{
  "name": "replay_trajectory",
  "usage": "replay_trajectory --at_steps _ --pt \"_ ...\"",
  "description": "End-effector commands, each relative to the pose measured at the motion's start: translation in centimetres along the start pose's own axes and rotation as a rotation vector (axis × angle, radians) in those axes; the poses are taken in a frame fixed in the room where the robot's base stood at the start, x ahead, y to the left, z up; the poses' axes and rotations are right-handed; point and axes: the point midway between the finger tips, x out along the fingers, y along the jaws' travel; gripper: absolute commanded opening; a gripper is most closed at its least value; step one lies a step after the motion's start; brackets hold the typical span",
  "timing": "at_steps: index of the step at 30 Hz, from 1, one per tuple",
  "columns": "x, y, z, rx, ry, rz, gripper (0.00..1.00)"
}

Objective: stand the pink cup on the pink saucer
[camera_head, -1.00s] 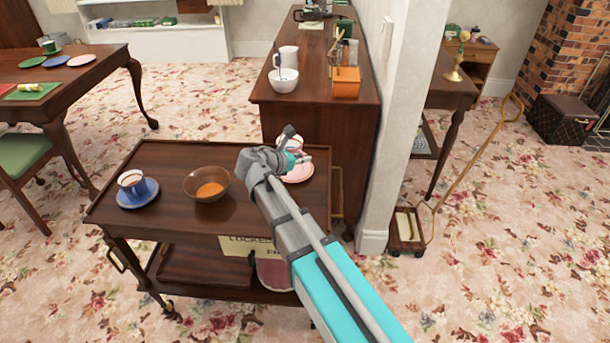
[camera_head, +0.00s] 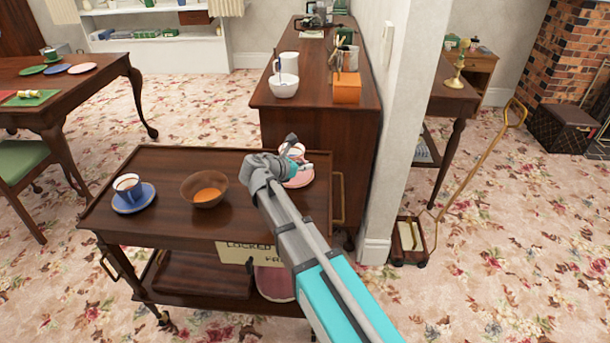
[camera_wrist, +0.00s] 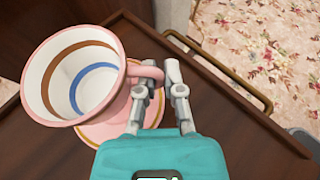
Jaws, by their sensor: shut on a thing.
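The pink cup (camera_wrist: 110,88) is white inside with brown and blue bands. In the wrist view its mouth faces up and toward the camera, and its handle lies between my fingertips. My gripper (camera_wrist: 162,78) is shut on that handle; it also shows in the head view (camera_head: 293,163). The pink saucer (camera_head: 301,180) lies on the cart's right end. In the wrist view the saucer (camera_wrist: 152,113) is below the cup and gripper, partly hidden by both. The cup looks raised above it and offset to the left in that view; the gap is hard to judge.
A brass rail (camera_wrist: 222,70) edges the cart. A sideboard (camera_head: 320,135) and white wall (camera_head: 392,150) stand close behind.

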Motion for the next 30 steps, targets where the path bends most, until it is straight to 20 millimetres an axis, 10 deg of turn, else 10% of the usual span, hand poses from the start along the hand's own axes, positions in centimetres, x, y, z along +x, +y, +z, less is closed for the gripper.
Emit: replay_trajectory --at_steps 30 --pt "2.0 0.3 -3.5 0.001 0.000 -0.001 0.00"
